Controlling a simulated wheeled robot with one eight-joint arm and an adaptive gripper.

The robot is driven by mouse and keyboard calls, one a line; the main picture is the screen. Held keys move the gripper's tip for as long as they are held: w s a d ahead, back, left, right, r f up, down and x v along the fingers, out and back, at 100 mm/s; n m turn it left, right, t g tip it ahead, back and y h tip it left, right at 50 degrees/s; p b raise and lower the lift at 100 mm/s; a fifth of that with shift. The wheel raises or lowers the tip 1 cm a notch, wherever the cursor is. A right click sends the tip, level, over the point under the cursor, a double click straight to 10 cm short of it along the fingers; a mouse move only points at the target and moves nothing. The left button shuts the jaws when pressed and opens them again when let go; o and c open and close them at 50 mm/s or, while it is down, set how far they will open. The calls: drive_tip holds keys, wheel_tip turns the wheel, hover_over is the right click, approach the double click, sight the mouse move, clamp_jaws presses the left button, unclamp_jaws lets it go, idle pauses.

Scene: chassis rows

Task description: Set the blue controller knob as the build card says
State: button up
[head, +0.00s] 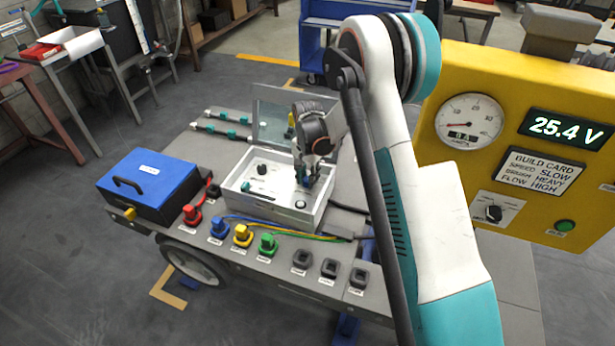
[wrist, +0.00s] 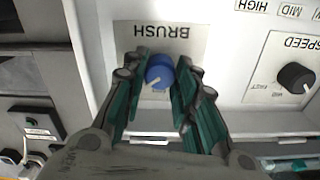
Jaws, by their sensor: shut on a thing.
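The blue knob (wrist: 160,72) sits on the plate marked BRUSH, on the white controller box (head: 298,219). Its white pointer mark faces lower-left in the wrist view; the setting labels around it are hidden by my fingers. My gripper (wrist: 161,80) is shut on the blue knob, one teal finger on each side. In the head view my gripper (head: 308,180) reaches down into the box, and the knob is hidden. The build card (head: 540,171) reads speed slow, brush heavy, flow high.
The black SPEED knob (wrist: 296,76) is close to the right of my fingers in the wrist view. The box's clear lid (head: 270,122) stands open behind. A blue case (head: 150,183), coloured plugs and a yellow panel (head: 462,75) reading 25.4 V surround it.

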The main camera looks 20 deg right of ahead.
sight(307, 179)
drive_tip(key=o, duration=1.1)
wheel_tip(307, 179, up, 12)
